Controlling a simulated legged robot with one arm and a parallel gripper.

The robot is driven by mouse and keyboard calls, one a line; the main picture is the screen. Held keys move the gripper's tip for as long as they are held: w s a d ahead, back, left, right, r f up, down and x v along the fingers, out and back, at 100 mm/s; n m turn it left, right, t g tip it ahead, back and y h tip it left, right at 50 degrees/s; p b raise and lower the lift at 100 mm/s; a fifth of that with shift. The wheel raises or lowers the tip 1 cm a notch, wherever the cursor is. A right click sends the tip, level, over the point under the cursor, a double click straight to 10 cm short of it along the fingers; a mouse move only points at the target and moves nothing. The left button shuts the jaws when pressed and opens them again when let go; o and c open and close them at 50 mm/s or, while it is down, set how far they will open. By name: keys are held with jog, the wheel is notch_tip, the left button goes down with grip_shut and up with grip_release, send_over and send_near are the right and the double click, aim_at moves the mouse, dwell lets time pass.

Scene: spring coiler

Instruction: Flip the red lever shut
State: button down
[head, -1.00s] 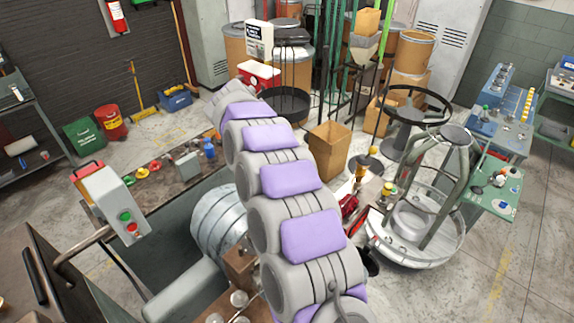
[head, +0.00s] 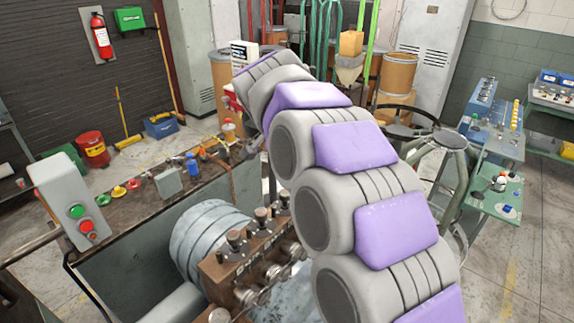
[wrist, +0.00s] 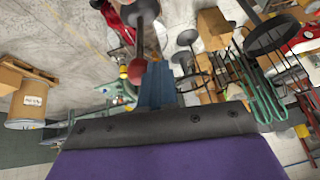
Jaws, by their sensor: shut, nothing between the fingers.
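In the wrist view a round red knob (wrist: 134,71) shows at the lower end of a dark rod, which I take to be the red lever. My gripper (wrist: 158,72) shows as blue-grey fingers pressed together, with nothing between them. The knob is just left of the fingers in the picture; I cannot tell whether they touch. In the head view my grey and purple arm reaches forward and hides its own end, so the gripper and the knob cannot be made out there.
A brown control block (head: 245,262) with several knobs and a large grey drum (head: 205,238) lie left of my arm. A grey button box (head: 68,195) stands further left. A green table (head: 490,213) is at the right. Open floor lies at the lower right.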

jog(key=s+d+y+b, duration=0.1)
jog(key=b, duration=0.1)
jog(key=d+t+b, duration=0.1)
jog(key=b, duration=0.1)
jog(key=shift+s+d+m+y+b, duration=0.25)
jog(key=shift+s+m+y+b, duration=0.05)
jog(key=shift+s+y, duration=0.1)
jog(key=shift+t, duration=0.3)
